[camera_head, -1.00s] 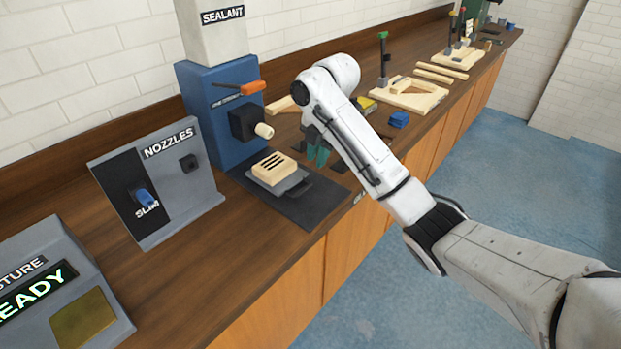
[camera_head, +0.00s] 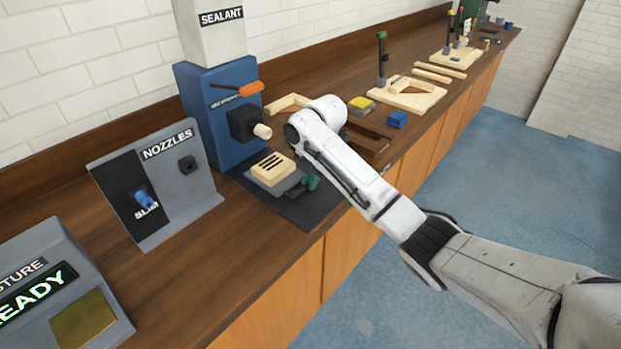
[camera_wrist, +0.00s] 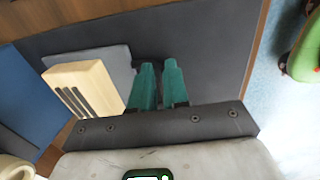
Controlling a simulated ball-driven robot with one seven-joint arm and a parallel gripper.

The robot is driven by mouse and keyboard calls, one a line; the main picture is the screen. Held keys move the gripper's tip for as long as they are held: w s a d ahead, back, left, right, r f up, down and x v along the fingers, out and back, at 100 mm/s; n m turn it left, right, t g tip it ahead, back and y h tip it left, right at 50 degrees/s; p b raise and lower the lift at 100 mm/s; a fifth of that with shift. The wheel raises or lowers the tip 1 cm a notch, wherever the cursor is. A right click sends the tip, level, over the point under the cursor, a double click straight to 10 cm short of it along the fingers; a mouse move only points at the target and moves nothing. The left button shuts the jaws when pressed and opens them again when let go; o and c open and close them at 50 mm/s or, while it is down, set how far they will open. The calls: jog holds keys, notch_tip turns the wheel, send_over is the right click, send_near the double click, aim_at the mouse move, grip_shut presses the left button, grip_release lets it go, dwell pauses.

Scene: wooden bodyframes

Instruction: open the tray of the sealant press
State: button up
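The sealant press (camera_head: 222,125) is a blue upright machine with an orange-handled lever and a pale nozzle. Its grey tray (camera_head: 290,186) sits low in front, on a dark mat, bearing a slotted wooden block (camera_head: 272,167). In the wrist view the tray (camera_wrist: 118,55) shows at left with the block (camera_wrist: 85,88); its dark handle (camera_wrist: 150,68) is partly hidden by the fingers. My gripper (camera_head: 311,181) points down at the tray's handle side. In the wrist view its teal fingers (camera_wrist: 159,68) have a narrow gap between them. Contact with the handle cannot be told.
A nozzle stand (camera_head: 155,185) and a grey console (camera_head: 55,290) stand to the left on the wooden bench. A yellow-topped block (camera_head: 362,105), a blue block (camera_head: 397,119) and a wooden frame jig (camera_head: 410,95) lie to the right. The dark mat (camera_head: 318,207) is bare in front.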

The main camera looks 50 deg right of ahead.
grip_shut()
dwell(1.1)
